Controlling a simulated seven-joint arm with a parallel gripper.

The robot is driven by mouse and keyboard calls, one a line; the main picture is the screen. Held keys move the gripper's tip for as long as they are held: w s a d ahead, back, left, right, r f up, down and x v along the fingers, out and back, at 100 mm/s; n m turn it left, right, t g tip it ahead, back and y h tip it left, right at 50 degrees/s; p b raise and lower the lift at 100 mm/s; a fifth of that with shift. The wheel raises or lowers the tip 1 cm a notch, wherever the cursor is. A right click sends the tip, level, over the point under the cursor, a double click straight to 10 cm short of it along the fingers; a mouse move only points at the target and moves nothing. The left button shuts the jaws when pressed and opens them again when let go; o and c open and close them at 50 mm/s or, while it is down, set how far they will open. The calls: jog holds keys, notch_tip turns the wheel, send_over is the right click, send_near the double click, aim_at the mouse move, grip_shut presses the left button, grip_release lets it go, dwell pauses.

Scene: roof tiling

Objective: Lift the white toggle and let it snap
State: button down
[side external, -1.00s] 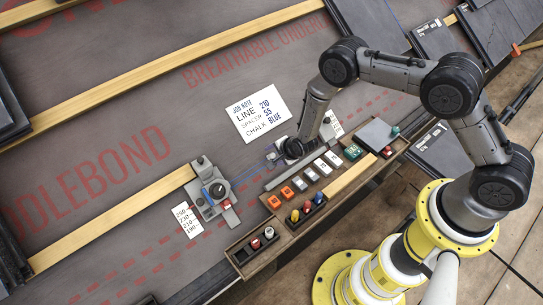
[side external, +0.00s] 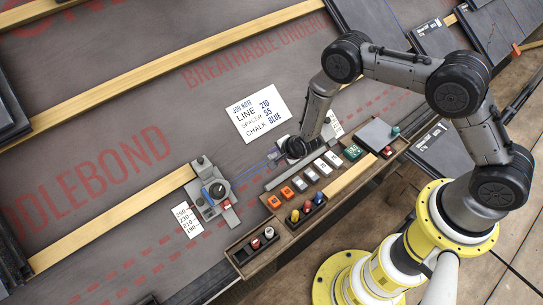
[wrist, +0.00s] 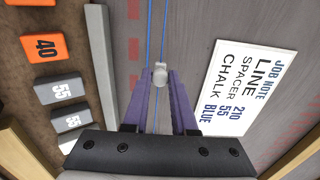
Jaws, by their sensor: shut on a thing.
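The white toggle (wrist: 160,75) shows in the wrist view between the tips of my gripper (wrist: 160,78), which is shut on it. Two blue strings (wrist: 149,30) run up from the toggle's area to the top edge of that view. In the side view my gripper (side external: 284,154) is low over the dark underlay, beside the wooden tray; the toggle cannot be made out there. A grey device with a dark round knob (side external: 216,190) and blue on it sits to the left, beside a scale card (side external: 187,220).
A white job note (side external: 257,113) lies behind my gripper, reading line 210, spacer 55, chalk blue. The wooden tray (side external: 345,185) holds orange, grey and white blocks and several coloured pieces. A grey bar (wrist: 103,65) lies beside the gripper.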

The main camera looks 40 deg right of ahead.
jog(key=shift+v, duration=1.35)
jog(key=c, duration=0.6)
grip_release()
jog(key=shift+c, duration=0.2)
jog(key=v, duration=0.6)
